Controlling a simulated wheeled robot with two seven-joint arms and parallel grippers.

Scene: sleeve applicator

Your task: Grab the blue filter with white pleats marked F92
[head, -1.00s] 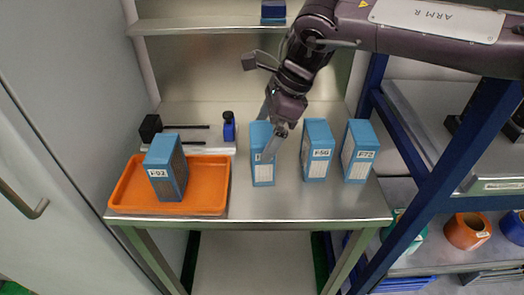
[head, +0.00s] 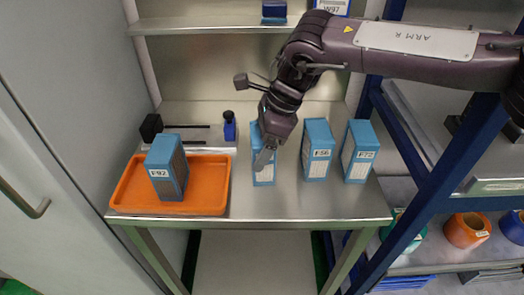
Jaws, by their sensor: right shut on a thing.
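Several blue filters with white pleated sides stand upright at the work table. One filter (head: 264,178) stands on the bare table right of the orange tray. My right gripper (head: 265,157) reaches down over it and is shut on it; the gripper covers its label. Another filter (head: 168,172) stands in the orange tray, and its small label seems to read F-92. To the right stand a filter (head: 318,150) marked F-56 and a filter (head: 358,152) marked F-72. My left gripper is not in view.
The orange tray (head: 215,190) sits at the table's left. Behind it is a grey fixture with dark rods and a small blue bottle (head: 229,127). A shelf (head: 200,27) runs above. A blue rack post (head: 440,190) stands right of the steel table (head: 300,203).

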